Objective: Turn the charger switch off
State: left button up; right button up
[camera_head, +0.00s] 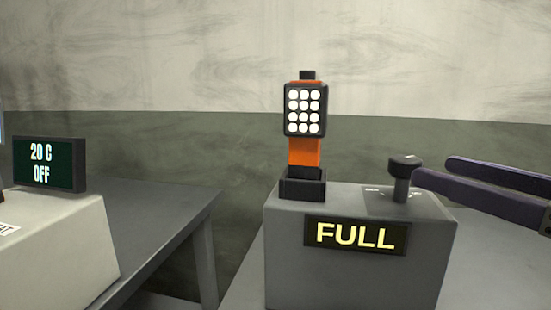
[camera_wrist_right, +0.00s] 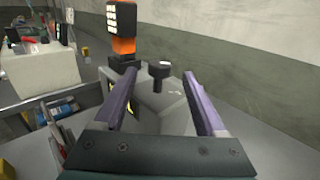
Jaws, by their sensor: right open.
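The charger (camera_head: 350,270) is a grey box on a table, with a lit "FULL" sign (camera_head: 355,235) on its front. Its switch (camera_head: 402,180) is a dark lever with a wide black head, standing on the right of the box top. An orange lamp (camera_head: 304,125) with white round lights stands in a black socket on the left of the box top. My right gripper (camera_head: 432,175) is open, its fingers pointing at the switch from the right. In the right wrist view the switch (camera_wrist_right: 159,72) shows between and beyond the two purple fingertips. My left gripper is not in view.
A second table (camera_head: 150,225) at left holds a pale box (camera_head: 60,245) with a "20 C OFF" display (camera_head: 50,164). A gap separates the two tables. A wall (camera_head: 400,70) stands behind. The right wrist view shows several small items at left.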

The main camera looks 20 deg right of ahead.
aim_at(397, 156)
jog(key=p+x, duration=0.1)
jog(key=x, duration=0.1)
jog(key=p+x, duration=0.1)
jog(key=x, duration=0.1)
jog(key=p+x, duration=0.1)
jog(key=x, duration=0.2)
jog(key=shift+r, duration=0.25)
jog(key=shift+p+x, duration=0.4)
jog(key=shift+x, duration=0.6)
jog(key=shift+f, duration=0.2)
grip_shut()
